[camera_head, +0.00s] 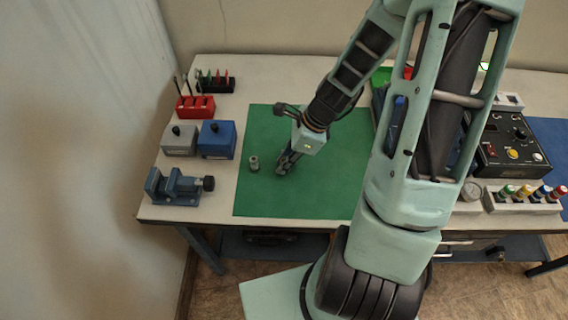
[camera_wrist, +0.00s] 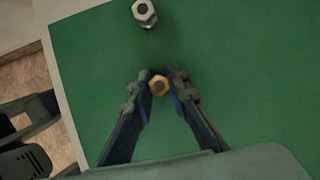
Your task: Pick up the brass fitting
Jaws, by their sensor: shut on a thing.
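The brass fitting (camera_wrist: 159,85) is a small gold hex piece with a dark hole, seen from above in the wrist view. It stands between the fingertips of my gripper (camera_wrist: 155,83), which is shut on it. In the head view my gripper (camera_head: 285,164) points down over the green mat (camera_head: 262,130), and the fitting is hidden behind the fingers. I cannot tell whether the fitting touches the mat. A silver-grey fitting (camera_head: 254,163) stands on the mat just left of my gripper; it also shows at the top of the wrist view (camera_wrist: 145,13).
On the left of the table stand a blue vise (camera_head: 178,187), a grey box (camera_head: 179,139), a blue box (camera_head: 217,139) and a red tool rack (camera_head: 195,106). A black control box (camera_head: 512,145) and coloured-top fittings (camera_head: 525,197) are at right. The mat's left front is clear.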

